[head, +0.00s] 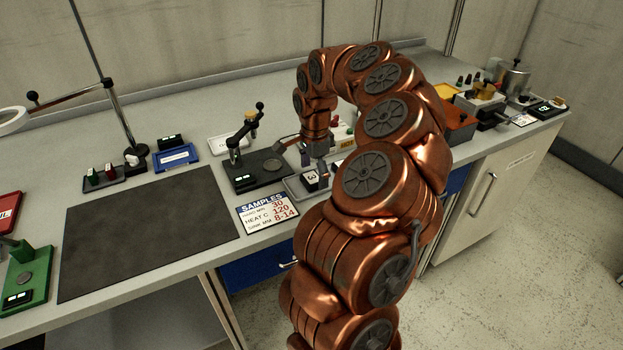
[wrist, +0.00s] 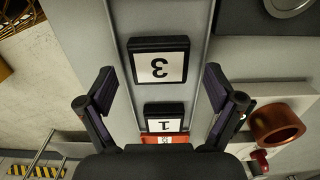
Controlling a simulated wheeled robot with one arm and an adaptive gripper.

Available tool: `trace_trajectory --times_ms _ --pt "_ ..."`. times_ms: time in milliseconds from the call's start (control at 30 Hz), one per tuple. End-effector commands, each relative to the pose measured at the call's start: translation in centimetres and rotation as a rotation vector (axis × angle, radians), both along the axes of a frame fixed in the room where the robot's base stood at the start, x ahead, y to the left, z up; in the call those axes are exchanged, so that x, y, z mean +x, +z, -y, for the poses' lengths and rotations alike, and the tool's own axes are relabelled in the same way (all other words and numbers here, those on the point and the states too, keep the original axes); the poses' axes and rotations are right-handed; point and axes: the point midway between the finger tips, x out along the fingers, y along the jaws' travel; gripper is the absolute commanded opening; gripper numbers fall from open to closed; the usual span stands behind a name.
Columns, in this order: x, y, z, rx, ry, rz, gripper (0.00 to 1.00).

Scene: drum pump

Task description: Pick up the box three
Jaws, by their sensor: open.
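Box three is a small black box with a white face marked 3. In the wrist view, box three (wrist: 160,68) lies in a narrow grey tray (wrist: 122,18), between and slightly beyond my fingertips. In the head view, box three (head: 312,178) sits in the tray (head: 291,187) just below my gripper (head: 306,158). My gripper (wrist: 158,88) is open, with its two fingers spread wide on either side of the tray's width. Neither finger appears to touch the box. My arm hides part of the tray in the head view.
A black lever device (head: 249,165) stands left of the tray. A samples sign (head: 267,212) lies at the bench's front edge. A dark mat (head: 145,230) is clear.

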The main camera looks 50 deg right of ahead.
Motion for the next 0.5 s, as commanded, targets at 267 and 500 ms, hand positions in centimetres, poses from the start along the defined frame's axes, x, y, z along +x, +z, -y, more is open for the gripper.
trace_trajectory --times_ms 267,500 --pt "-0.02 -0.22 0.02 0.0 0.0 0.0 0.91" --pt "-0.01 -0.22 0.01 0.0 0.001 0.0 0.66"
